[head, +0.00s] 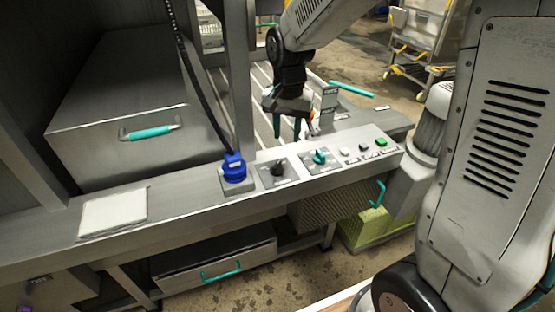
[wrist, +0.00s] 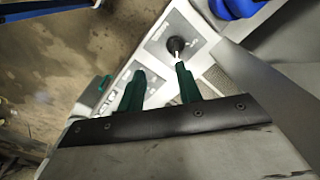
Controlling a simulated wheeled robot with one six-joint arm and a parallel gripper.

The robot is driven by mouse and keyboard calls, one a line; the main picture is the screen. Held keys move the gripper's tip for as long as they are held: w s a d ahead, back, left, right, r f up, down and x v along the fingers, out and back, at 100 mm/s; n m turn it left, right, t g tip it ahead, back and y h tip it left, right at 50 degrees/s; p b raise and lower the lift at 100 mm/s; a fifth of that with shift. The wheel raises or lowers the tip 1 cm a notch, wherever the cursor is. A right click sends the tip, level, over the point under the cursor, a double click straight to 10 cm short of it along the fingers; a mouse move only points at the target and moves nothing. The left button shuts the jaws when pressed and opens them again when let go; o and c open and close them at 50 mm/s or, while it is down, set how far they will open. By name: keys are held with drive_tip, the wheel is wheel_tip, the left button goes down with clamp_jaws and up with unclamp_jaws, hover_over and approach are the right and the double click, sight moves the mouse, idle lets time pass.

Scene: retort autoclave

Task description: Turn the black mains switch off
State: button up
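The black mains switch (head: 278,168) is a small round knob on a grey plate on the control panel, between the blue plug and a teal knob. In the wrist view the black switch (wrist: 176,44) lies just beyond the tip of the right-hand finger, with a pale pointer mark toward that finger. My gripper (head: 287,136) hangs behind and above the panel, fingers pointing down. In the wrist view my gripper (wrist: 160,70) has its two green fingers apart with nothing between them. I cannot tell whether a finger touches the switch.
A blue plug (head: 234,167) with a black cable stands left of the switch. A teal knob (head: 319,156) and several push buttons, one a green button (head: 381,141), sit to its right. A steel box (head: 135,110) fills the left. A white pad (head: 113,213) lies on the ledge.

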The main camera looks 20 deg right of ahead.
drive_tip(key=m, duration=0.1)
hover_over(278, 163)
wheel_tip(278, 163, down, 5)
drive_tip(key=shift+s+f, duration=0.1)
drive_tip(key=shift+f+m, duration=0.3)
drive_tip(key=shift+f, duration=0.05)
wheel_tip(278, 163, down, 7)
drive_tip(key=shift+f, duration=0.15)
clamp_jaws()
